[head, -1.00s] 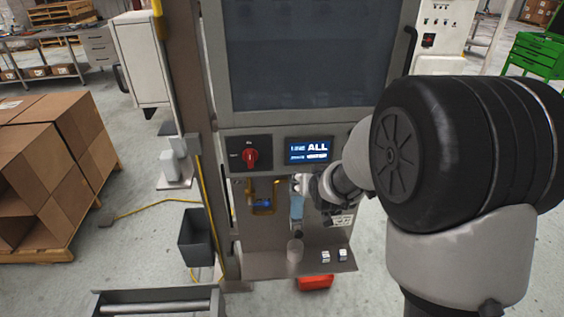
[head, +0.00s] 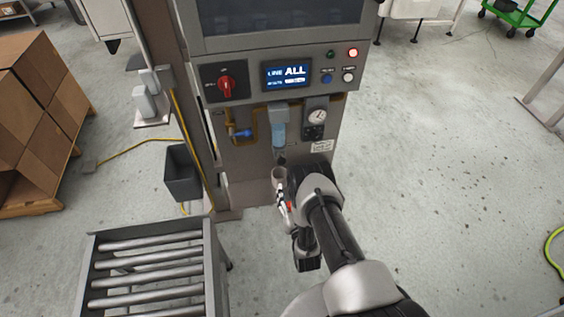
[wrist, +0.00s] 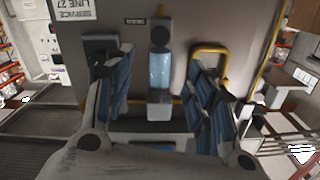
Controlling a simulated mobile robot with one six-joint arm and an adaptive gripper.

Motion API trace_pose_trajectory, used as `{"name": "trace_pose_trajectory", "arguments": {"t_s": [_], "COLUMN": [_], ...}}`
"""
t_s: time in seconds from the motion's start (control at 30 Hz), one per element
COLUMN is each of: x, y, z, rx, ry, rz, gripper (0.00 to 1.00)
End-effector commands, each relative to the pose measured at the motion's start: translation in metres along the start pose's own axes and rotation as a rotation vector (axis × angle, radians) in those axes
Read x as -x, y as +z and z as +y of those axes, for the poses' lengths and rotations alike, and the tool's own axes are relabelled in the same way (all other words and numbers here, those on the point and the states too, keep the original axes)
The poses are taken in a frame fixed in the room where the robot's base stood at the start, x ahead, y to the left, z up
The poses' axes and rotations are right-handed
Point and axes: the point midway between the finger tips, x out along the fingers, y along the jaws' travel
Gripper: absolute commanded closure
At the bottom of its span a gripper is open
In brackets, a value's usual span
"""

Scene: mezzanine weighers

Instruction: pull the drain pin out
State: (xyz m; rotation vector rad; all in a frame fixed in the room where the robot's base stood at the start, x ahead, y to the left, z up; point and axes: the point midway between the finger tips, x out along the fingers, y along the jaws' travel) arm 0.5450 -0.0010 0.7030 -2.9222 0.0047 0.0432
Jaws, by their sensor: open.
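The blue clear filter bowl (head: 279,134) hangs on the cabinet's lower panel under a grey head. Below it is a dark lower fitting (head: 281,159), which also shows above the bowl in the wrist view (wrist: 160,33). I cannot make out a separate drain pin. My gripper (head: 283,198) is in front of the panel, lower than the bowl and close to a grey cup (head: 279,176). In the wrist view my gripper (wrist: 158,78) is open, its blue-padded fingers apart with the bowl (wrist: 160,70) seen between them. Nothing is held.
A blue-handled valve (head: 243,133) on yellow pipe is left of the bowl; a gauge (head: 317,116) is right. A red rotary switch (head: 226,86) and lit display (head: 287,73) sit above. A roller conveyor (head: 155,262) and dark bin (head: 183,172) stand left.

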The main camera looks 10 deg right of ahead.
Motion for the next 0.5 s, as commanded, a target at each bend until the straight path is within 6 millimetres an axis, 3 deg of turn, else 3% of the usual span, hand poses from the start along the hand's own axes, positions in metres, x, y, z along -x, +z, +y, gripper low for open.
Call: {"name": "trace_pose_trajectory", "arguments": {"t_s": [0.1, 0.2, 0.37, 0.5], "x": [0.016, 0.015, -0.007, -0.037], "y": [0.009, 0.010, 0.009, 0.009], "z": [0.002, 0.002, 0.002, 0.002], "rx": [-0.005, -0.006, -0.006, -0.006], "ry": [-0.005, -0.007, -0.008, -0.008], "rz": [0.024, 0.033, 0.035, 0.035], "gripper": [0.49, 0.49, 0.49, 0.49]}}
